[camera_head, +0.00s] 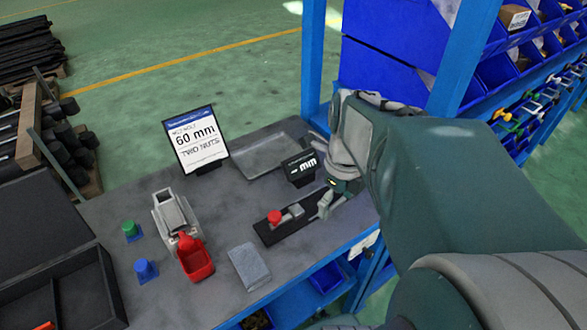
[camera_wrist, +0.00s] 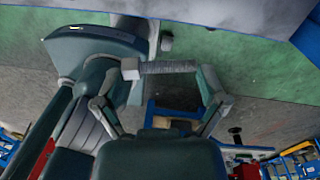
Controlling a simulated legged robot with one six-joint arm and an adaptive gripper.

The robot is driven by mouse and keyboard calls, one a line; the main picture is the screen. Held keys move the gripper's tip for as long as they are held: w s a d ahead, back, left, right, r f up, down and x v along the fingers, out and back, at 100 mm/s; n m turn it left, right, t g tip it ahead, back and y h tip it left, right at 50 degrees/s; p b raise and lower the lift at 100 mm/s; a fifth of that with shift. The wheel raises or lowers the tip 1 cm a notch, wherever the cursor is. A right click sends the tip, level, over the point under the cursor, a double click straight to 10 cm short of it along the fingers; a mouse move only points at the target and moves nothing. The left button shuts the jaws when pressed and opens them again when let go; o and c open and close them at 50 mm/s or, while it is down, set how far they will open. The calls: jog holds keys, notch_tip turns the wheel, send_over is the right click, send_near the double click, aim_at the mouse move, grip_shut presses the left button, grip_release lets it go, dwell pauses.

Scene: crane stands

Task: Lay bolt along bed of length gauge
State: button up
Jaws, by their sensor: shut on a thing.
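The bolt (camera_wrist: 168,67) shows in the wrist view as a grey threaded shank with a block-like head at its left end. My gripper (camera_wrist: 165,75) is shut on it, with one finger at each end of the bolt. In the head view my gripper (camera_head: 327,204) is low over the right end of the length gauge (camera_head: 298,228). The gauge is a dark bed with a grey block and a red knob; its display (camera_head: 302,167) reads "-- mm". I cannot make out the bolt in the head view, nor tell whether it touches the bed.
A sign (camera_head: 196,140) reading "60 mm, two nuts" stands behind. A grey tray (camera_head: 258,158), a grey device with a red bin (camera_head: 197,262), a grey pad (camera_head: 249,267), and green (camera_head: 131,231) and blue (camera_head: 146,270) pieces are on the bench. A blue post (camera_head: 313,60) rises behind.

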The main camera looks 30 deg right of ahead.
jog(key=s+m, duration=0.1)
jog(key=m, duration=0.1)
send_over(321, 201)
notch_tip(321, 201, down, 10)
jog(key=shift+d+f, duration=0.1)
jog(key=shift+f, duration=1.55)
jog(key=o, duration=0.8)
jog(key=shift+f, duration=0.1)
